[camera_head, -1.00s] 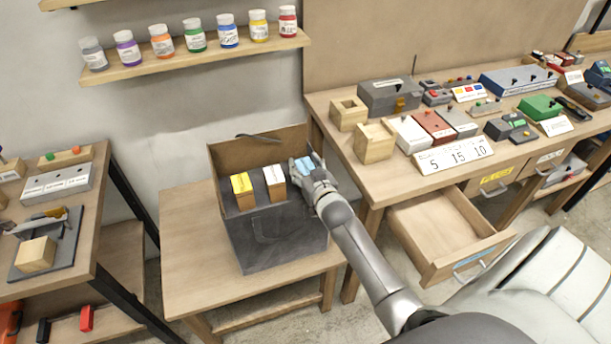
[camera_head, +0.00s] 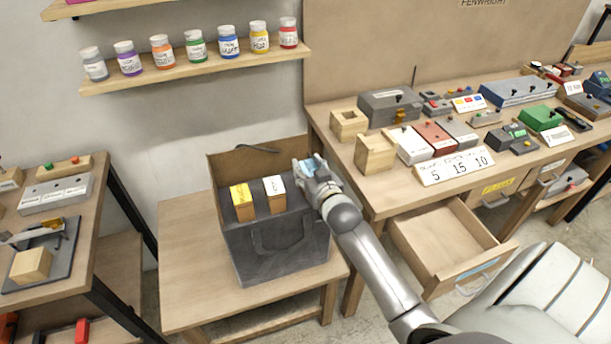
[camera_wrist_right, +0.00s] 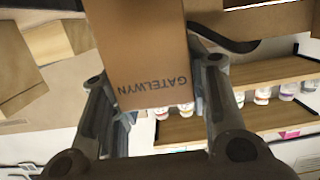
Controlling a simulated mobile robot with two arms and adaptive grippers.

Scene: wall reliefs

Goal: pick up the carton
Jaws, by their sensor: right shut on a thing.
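A brown carton (camera_wrist_right: 148,45) with dark lettering "GATELWYN", upside down here, sits between both fingers of my right gripper (camera_wrist_right: 152,80) in the right wrist view. In the head view my right gripper (camera_head: 313,176) is shut on this carton at the right rim of the dark grey bag (camera_head: 275,250). Only a bit of the carton's pale blue top shows there; the gripper hides the rest. Two other cartons stand in the bag, one with a yellow top (camera_head: 240,194) and one with a white top (camera_head: 274,185). My left gripper is not in view.
The bag stands on a low wooden table (camera_head: 185,270). A workbench (camera_head: 385,200) with boxes and an open drawer (camera_head: 440,245) lies close on the right. A shelf (camera_head: 200,70) with several paint jars hangs above. Another bench (camera_head: 85,235) stands at left.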

